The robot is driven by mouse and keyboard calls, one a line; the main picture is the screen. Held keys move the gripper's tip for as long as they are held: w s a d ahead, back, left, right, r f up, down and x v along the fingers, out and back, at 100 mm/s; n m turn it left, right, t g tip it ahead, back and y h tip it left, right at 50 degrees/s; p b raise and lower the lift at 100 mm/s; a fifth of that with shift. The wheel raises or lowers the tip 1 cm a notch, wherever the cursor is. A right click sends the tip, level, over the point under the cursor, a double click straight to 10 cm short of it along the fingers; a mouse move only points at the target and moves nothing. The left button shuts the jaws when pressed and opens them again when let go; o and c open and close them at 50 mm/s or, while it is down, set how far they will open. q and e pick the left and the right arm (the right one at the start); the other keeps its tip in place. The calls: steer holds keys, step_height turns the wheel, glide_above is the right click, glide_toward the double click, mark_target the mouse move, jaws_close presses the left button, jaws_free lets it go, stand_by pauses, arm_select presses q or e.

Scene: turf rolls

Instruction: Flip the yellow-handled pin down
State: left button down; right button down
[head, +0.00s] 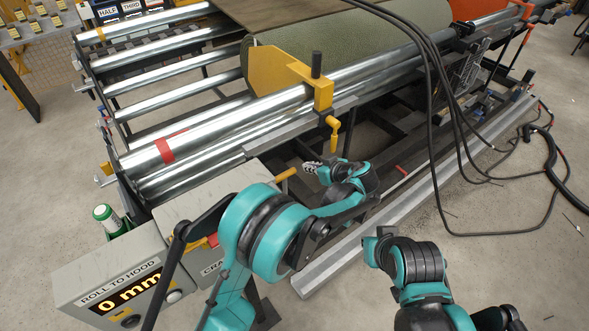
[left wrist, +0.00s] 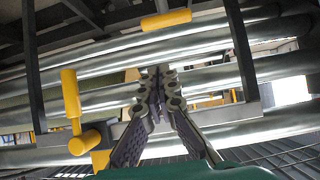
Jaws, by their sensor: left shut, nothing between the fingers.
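The yellow-handled pin (head: 333,133) sticks out of the lower end of a yellow bracket (head: 324,92) clamped on the front roller. Its handle hangs downward in the head view. In the left wrist view, where the scene looks upside down, the pin's handle (left wrist: 71,95) is at the left and points up. My left gripper (head: 308,168) is shut and empty, below and left of the pin and apart from it. Its closed fingertips (left wrist: 158,72) are in the middle of the left wrist view. My right gripper is not in view.
Another yellow handle (head: 285,174) is just left of my left gripper. A grey box with a "0 mm" display (head: 130,292) stands at lower left. Black cables (head: 440,110) hang at right. A grey rail (head: 430,190) crosses the floor. A green roll (head: 350,45) lies behind the rollers.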

arm_select(q)
steer(key=b, duration=0.4)
glide_above(293, 171)
steer(key=s, duration=0.2)
step_height(293, 171, down, 6)
step_height(293, 171, down, 3)
steer(key=shift+s+d+r+b, duration=0.1)
steer(key=shift+s+r+b, duration=0.1)
steer(key=shift+b, duration=0.1)
steer(key=shift+w+f, duration=0.15)
steer(key=shift+f, duration=0.3)
steer(key=shift+f, duration=0.1)
step_height(293, 171, down, 6)
steer(key=b, duration=0.3)
steer(key=shift+f+b, duration=0.25)
steer(key=shift+b, duration=0.05)
